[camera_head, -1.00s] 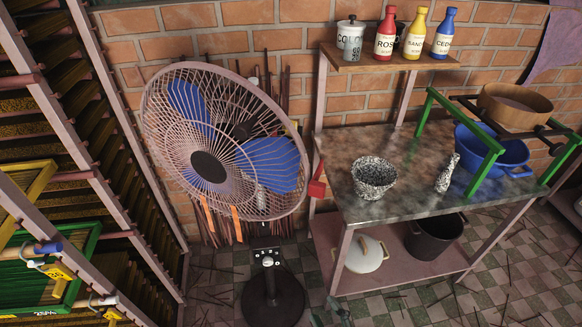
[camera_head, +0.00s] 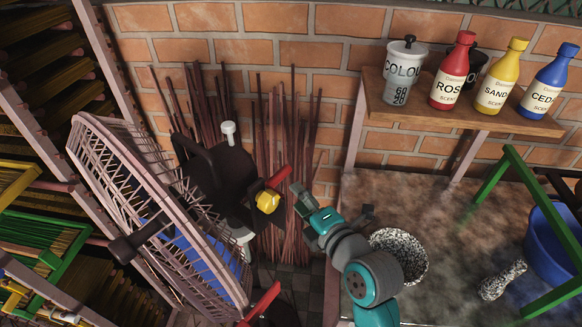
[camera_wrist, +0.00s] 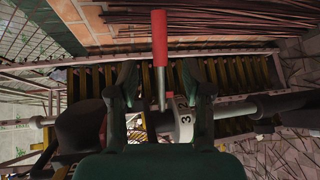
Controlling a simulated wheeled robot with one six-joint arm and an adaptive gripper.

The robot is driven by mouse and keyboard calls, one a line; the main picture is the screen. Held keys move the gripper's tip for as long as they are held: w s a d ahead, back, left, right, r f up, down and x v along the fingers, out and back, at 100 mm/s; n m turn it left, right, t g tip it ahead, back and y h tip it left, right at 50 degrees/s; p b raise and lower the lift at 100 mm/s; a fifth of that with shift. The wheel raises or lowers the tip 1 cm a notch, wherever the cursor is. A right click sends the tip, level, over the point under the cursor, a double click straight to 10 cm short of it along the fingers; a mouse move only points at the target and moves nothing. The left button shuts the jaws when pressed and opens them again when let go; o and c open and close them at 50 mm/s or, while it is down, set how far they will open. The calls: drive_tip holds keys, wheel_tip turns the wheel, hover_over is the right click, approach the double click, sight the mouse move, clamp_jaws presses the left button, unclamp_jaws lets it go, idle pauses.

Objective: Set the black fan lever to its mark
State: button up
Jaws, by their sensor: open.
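The fan (camera_head: 150,205) is seen from its side and back, with its black motor housing (camera_head: 212,180) facing my arm. A lever with a red grip (camera_head: 279,179) sticks out by a yellow knob (camera_head: 267,201) behind the housing. In the wrist view the lever's red grip (camera_wrist: 160,35) and metal rod (camera_wrist: 161,88) stand upright between the fingers of my gripper (camera_wrist: 162,75). The fingers are open on both sides of it. My gripper (camera_head: 302,200) is close to the lever in the head view.
The table (camera_head: 440,240) at right holds a speckled bowl (camera_head: 405,250) close to my arm. Bottles and a canister (camera_head: 402,70) stand on the shelf above. Thin sticks (camera_head: 290,120) lean on the brick wall behind the fan. A rack (camera_head: 35,150) stands at left.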

sight(281, 180)
drive_tip(key=x, duration=1)
drive_tip(key=shift+w+a+f, duration=0.1)
drive_tip(key=shift+w+a, duration=0.1)
drive_tip(key=shift+w, duration=0.05)
clamp_jaws()
